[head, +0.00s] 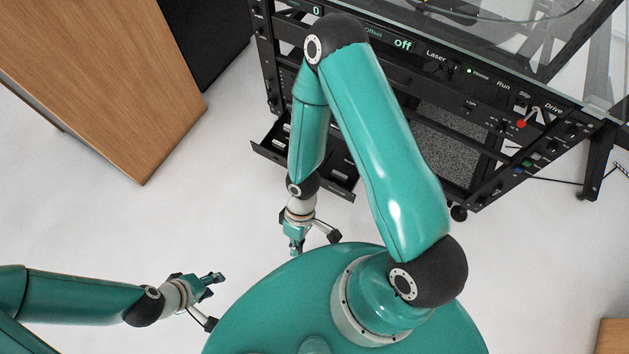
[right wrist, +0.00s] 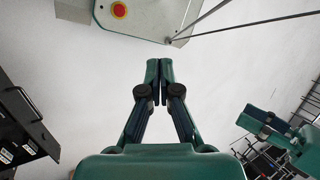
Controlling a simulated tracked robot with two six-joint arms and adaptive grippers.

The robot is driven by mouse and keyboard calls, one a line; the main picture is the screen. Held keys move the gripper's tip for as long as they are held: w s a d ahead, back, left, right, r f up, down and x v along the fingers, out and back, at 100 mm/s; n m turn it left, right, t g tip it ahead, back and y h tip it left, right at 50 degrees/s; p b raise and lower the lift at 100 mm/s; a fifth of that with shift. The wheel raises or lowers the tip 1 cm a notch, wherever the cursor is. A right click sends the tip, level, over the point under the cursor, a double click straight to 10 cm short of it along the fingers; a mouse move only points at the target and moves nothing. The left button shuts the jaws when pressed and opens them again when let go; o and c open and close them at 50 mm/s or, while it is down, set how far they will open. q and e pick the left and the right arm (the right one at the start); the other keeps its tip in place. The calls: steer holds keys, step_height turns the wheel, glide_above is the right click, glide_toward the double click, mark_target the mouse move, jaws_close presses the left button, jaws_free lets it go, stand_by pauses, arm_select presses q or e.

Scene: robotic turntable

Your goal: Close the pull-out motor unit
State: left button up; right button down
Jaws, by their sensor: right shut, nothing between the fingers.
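The pull-out motor unit (head: 268,152) is a black drawer at the lower left of the rack in the head view, standing out from the frame. My right forearm hides its middle. Its black edge with pale labels also seems to show at the left of the right wrist view (right wrist: 22,125). My right gripper (head: 295,249) is shut and empty, in front of the drawer and apart from it; its fingertips meet in the right wrist view (right wrist: 159,68). My left gripper (head: 216,285) is open and empty, farther from the drawer, over the floor at the lower left.
The black rack (head: 480,150) carries switches, a red-tipped lever and a glass top. A wooden cabinet (head: 120,80) stands at the left. Clear floor lies between cabinet and drawer.

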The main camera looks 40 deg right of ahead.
steer(key=w+d+f+n+g+h+b, duration=0.1)
steer(key=d+f+n+h+b, duration=0.35)
steer(key=f, duration=0.35)
steer(key=d+f+n+h+b, duration=0.35)
steer(key=f+n+b, duration=0.2)
steer(key=f, duration=0.25)
steer(key=w+d+f+n+t+h+b, duration=0.2)
steer(key=w+f+n+t+b, duration=0.15)
steer(key=w, duration=0.45)
steer(key=w+d+f+n+t+h+b, duration=0.2)
steer(key=w+d+f+n+t+h, duration=0.15)
steer(key=w, duration=0.55)
arm_select(q)
step_height(320, 180, down, 21)
steer(key=b, duration=0.2)
steer(key=shift+r+b, duration=0.2)
steer(key=shift+b, duration=0.1)
arm_select(e)
steer(key=shift+n+t+y, duration=0.4)
steer(key=shift+t+y, duration=0.1)
steer(key=shift+y, duration=0.05)
steer(key=shift+w+d+r+x, duration=0.1)
steer(key=shift+d+r+x, duration=0.2)
steer(key=shift+x, duration=1.65)
steer(key=shift+w+d+r+x, duration=0.1)
steer(key=shift+d+r+x, duration=0.25)
steer(key=shift+x, duration=1.55)
steer(key=shift+w+d+r+x, duration=0.1)
steer(key=shift+d+r+x, duration=0.2)
steer(key=shift+x, duration=1.65)
